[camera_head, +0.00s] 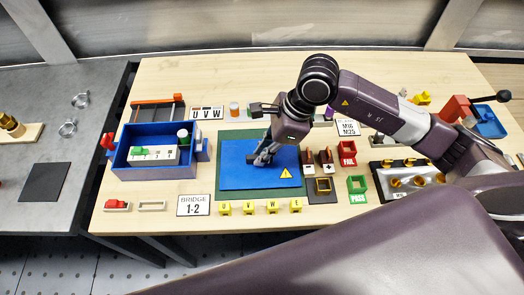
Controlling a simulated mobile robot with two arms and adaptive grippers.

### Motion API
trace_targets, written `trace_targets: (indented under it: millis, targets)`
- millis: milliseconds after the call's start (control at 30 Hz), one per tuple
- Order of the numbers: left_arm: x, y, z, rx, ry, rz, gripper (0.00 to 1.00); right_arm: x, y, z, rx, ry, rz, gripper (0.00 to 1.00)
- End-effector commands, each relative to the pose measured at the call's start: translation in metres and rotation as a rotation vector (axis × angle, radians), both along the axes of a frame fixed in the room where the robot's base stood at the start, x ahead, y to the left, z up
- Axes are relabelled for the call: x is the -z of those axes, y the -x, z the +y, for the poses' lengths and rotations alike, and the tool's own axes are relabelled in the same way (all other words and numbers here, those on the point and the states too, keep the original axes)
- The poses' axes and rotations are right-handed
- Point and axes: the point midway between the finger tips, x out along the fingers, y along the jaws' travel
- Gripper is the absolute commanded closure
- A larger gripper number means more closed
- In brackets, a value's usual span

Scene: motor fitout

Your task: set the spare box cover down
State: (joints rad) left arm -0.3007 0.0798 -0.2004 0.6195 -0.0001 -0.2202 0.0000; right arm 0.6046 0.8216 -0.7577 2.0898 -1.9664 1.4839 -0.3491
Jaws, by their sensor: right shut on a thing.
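The spare box cover (240,172) is a flat blue plate with a yellow warning triangle near its lower right corner. It lies level over a green mat (220,136), whose edge shows around it. I cannot tell whether the cover touches the mat or is slightly above it. My right gripper (264,156) reaches down onto the middle of the cover and is shut on it; the grip itself is partly hidden by the fingers. My left gripper is not in view.
A blue open box (158,172) with terminals stands left of the mat. Yellow lettered blocks (248,208) line the front. Red FAIL (347,153) and green PASS (357,190) bins stand right. A BRIDGE 1-2 sign (193,205) is at front left.

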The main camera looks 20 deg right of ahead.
Motion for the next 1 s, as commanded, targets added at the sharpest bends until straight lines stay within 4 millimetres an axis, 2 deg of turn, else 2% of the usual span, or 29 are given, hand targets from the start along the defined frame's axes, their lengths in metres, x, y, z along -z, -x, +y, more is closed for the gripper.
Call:
trace_targets:
  millis: [267,300,433,833,1000]
  targets:
    - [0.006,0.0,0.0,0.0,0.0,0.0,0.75,0.003,0.0,0.001,-0.001,-0.003,-0.002,1.0]
    - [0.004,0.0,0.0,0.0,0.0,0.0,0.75,0.003,0.0,0.0,0.0,0.0,0.0,0.86]
    - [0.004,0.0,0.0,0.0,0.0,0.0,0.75,0.002,0.0,0.0,0.0,0.0,0.0,0.71]
    - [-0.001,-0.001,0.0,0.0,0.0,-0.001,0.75,-0.004,0.0,-0.001,0.001,0.001,-0.002,0.71]
    - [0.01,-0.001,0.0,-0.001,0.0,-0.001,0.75,-0.03,0.001,-0.013,0.001,0.001,-0.008,0.71]
